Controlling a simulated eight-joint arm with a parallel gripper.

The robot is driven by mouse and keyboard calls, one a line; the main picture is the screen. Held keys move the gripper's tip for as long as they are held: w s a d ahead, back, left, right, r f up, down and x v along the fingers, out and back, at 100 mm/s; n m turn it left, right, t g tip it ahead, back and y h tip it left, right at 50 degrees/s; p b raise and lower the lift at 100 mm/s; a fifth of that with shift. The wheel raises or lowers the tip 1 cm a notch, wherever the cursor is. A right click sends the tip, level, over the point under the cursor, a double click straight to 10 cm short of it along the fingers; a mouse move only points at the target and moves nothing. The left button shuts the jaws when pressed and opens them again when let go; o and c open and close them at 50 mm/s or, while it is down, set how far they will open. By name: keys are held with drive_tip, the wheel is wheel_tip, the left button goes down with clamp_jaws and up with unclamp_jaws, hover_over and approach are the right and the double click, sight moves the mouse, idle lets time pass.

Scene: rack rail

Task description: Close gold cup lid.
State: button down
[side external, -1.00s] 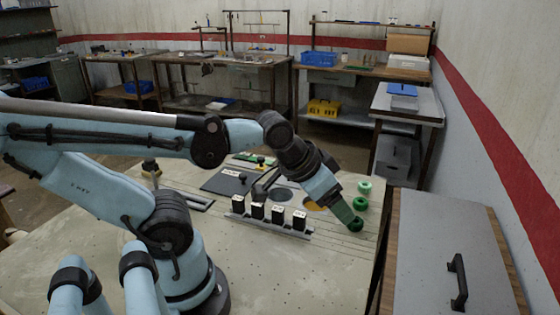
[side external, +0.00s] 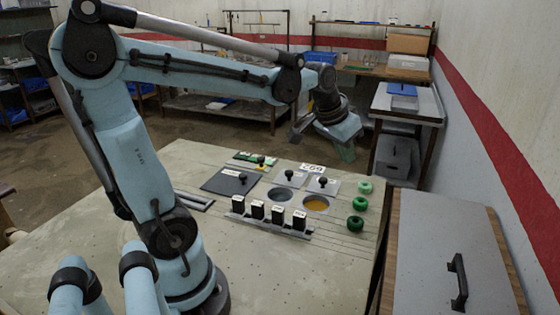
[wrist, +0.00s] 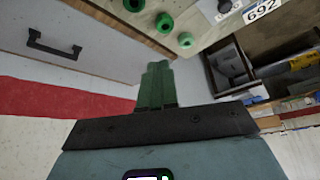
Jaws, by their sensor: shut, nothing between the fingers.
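The gold cup (side external: 315,204) is a round opening with a gold inside, set in the worktable, and it is uncovered. A grey square lid with a black knob (side external: 323,185) lies just behind it. A similar grey lid (side external: 289,178) lies to its left, behind a round grey opening (side external: 281,195). My gripper (side external: 346,154), with green fingers, hangs raised beyond the table's back right, clear of the lids and cup. In the wrist view the green fingers (wrist: 156,82) are together and empty. The gold cup is not visible there.
Several black blocks (side external: 257,209) stand in a rail in front of the openings. Green rings (side external: 358,222) line the table's right edge. A dark plate (side external: 231,180) lies left. A "692" label (side external: 312,168) is at the back. A grey handled cabinet (side external: 450,250) stands right.

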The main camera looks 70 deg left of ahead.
drive_tip(key=w+a+f+n, duration=0.1)
drive_tip(key=w+a, duration=0.4)
drive_tip(key=a, duration=0.3)
drive_tip(key=g, duration=0.2)
hover_over(327, 186)
wheel_tip(327, 186, down, 3)
drive_tip(key=shift+n, duration=0.4)
drive_tip(key=x, duration=0.7)
drive_tip(key=w+x, duration=0.1)
drive_tip(key=x, duration=0.2)
drive_tip(key=shift+a+f, duration=0.2)
drive_tip(key=shift+a, duration=0.15)
drive_tip(key=shift+s+d+f, duration=0.1)
drive_tip(key=shift+s+d, duration=0.05)
drive_tip(key=shift+s, duration=0.35)
drive_tip(key=shift+s+d, duration=0.15)
drive_tip(key=shift+s, duration=0.3)
drive_tip(key=shift+s+d+f, duration=0.1)
drive_tip(key=shift+s+d, duration=0.05)
drive_tip(key=shift+s, duration=0.35)
drive_tip(key=shift+s+d+f, duration=0.1)
drive_tip(key=shift+s+d, duration=0.05)
drive_tip(key=shift+s, duration=0.3)
drive_tip(key=shift+d+r, duration=0.1)
drive_tip(key=s+d, duration=0.6)
drive_tip(key=shift+s+d, duration=0.3)
drive_tip(key=shift+s, duration=0.1)
drive_tip(key=shift+w, duration=0.1)
